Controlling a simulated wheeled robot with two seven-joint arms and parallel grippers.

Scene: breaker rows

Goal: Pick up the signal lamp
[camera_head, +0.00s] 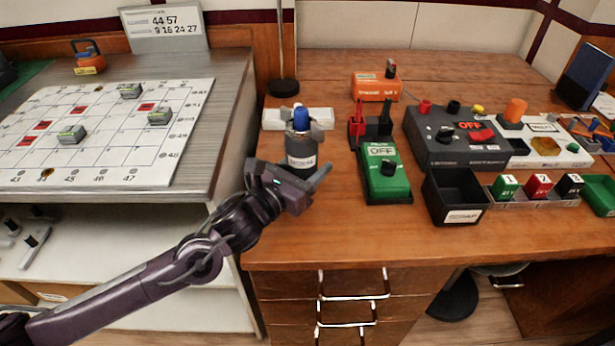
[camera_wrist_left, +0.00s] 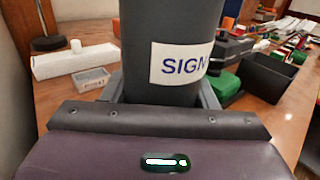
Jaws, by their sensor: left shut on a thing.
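The signal lamp (camera_head: 301,148) is a dark grey cylinder with a blue top and a white label. It stands upright at the left part of the wooden desk in the head view. In the left wrist view the lamp (camera_wrist_left: 172,50) fills the middle, and its label shows "SIGN" in blue. My left gripper (camera_head: 304,176) is at the lamp's near side, with its fingers shut around the lower part of the body. The wrist view shows a finger on each side of the lamp. I cannot tell whether the lamp's base touches the desk. My right gripper is not in view.
A green meter marked OFF (camera_head: 385,174) and a black scrap bin (camera_head: 455,196) stand to the right. A white strip (camera_head: 272,119) lies behind the lamp. A pole stand (camera_head: 284,87) is farther back. The desk's front right of the lamp is clear.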

